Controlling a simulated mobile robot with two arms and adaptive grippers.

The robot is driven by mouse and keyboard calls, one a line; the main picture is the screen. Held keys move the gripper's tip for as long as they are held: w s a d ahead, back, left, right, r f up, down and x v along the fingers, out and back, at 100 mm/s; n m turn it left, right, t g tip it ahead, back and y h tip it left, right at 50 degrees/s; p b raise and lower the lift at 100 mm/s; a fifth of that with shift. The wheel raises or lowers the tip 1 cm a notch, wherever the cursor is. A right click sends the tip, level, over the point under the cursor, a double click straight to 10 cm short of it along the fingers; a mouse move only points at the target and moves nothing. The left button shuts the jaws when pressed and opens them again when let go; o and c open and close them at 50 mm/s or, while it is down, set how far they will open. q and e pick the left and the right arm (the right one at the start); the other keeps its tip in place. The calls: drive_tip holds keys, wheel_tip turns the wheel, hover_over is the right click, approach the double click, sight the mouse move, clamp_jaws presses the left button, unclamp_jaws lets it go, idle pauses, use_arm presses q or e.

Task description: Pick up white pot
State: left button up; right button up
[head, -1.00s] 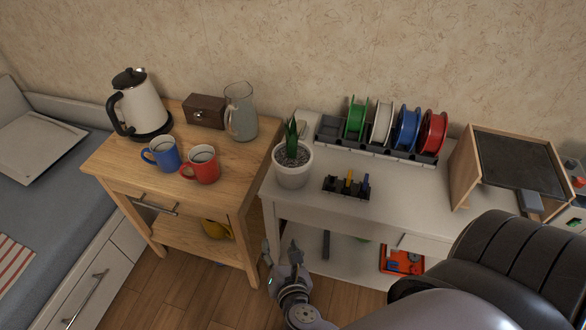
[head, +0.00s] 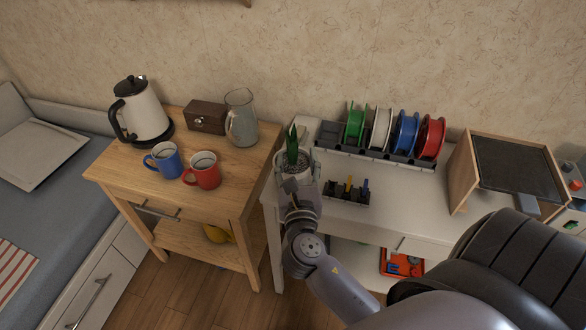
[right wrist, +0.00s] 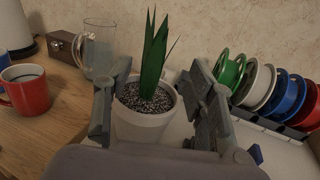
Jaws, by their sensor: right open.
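The white pot (right wrist: 143,126) holds grey gravel and a green spiky plant. In the head view the pot (head: 293,176) stands at the left end of the white table, partly hidden behind my right gripper (head: 297,168). In the right wrist view my right gripper (right wrist: 160,105) is open, with one finger on the left side of the pot and the other on its right. A gap shows between the right finger and the pot; I cannot tell whether the left finger touches it. My left gripper is not in view.
A small black holder (head: 346,192) stands close to the right of the pot. Several filament spools in a rack (head: 376,154) are behind it. On the wooden cart to the left are a red mug (head: 203,171), a blue mug (head: 165,160), a glass jug (head: 241,118) and a kettle (head: 141,108).

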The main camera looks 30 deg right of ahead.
sight(293, 146)
drive_tip(key=x, duration=0.2)
drive_tip(key=p+x, duration=0.1)
drive_tip(key=x, duration=0.2)
drive_tip(key=shift+w+a+r, duration=0.15)
drive_tip(key=shift+w+r, duration=0.2)
drive_tip(key=shift+w, duration=0.05)
drive_tip(key=shift+w+d+f, duration=0.1)
drive_tip(key=shift+w+d, duration=0.1)
drive_tip(key=shift+w, duration=0.15)
clamp_jaws()
idle(0.5)
